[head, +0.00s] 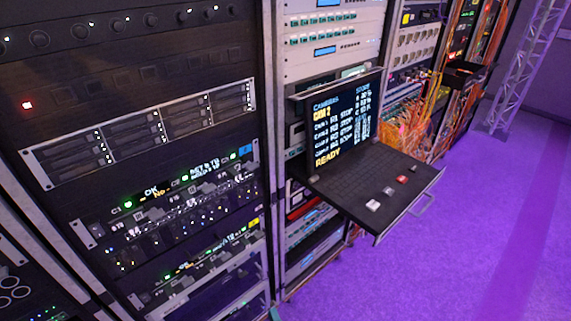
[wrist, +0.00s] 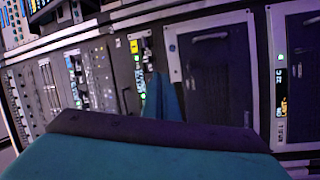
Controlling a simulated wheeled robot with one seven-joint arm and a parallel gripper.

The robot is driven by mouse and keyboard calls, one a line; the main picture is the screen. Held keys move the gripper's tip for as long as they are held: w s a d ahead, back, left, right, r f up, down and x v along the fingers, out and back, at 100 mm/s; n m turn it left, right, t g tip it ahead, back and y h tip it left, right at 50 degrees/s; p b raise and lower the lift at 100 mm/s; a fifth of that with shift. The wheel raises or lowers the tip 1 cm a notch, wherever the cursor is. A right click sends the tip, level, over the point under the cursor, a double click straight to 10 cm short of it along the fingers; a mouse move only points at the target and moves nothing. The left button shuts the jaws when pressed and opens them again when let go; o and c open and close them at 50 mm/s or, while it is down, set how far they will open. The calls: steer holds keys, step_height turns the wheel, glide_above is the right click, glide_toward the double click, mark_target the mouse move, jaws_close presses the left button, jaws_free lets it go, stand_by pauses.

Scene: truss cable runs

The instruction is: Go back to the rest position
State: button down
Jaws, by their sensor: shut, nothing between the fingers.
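My gripper (wrist: 162,97) shows in the wrist view as narrow teal fingers together, with nothing between them. They rise above a dark band and a broad teal part of my own wrist at the bottom. The fingers point toward a rack front and look apart from it, though the gap is hard to judge. In the head view my arm does not show clearly; only a small teal sliver is at the bottom edge.
In the head view a pull-out console drawer (head: 372,182) with a lit screen (head: 341,118) juts from the middle rack. Orange cables (head: 418,128) hang beyond it. A truss (head: 524,60) stands at the far right. Purple floor (head: 440,260) is clear at the right.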

steer(key=s+d+r+m+g+h, duration=0.1)
steer(key=s+r+m+h, duration=0.1)
steer(key=s+r+m, duration=0.3)
steer(key=s+d+r+m+g+h, duration=0.1)
steer(key=s+r+m+h, duration=0.2)
steer(key=s, duration=1.1)
steer(key=s+d+r+m+h, duration=0.1)
steer(key=s+r+m+h, duration=0.1)
steer(key=s+r+m, duration=0.5)
steer(key=s+m, duration=0.3)
steer(key=shift+r+g+h, duration=0.2)
steer(key=shift+g+h, duration=0.2)
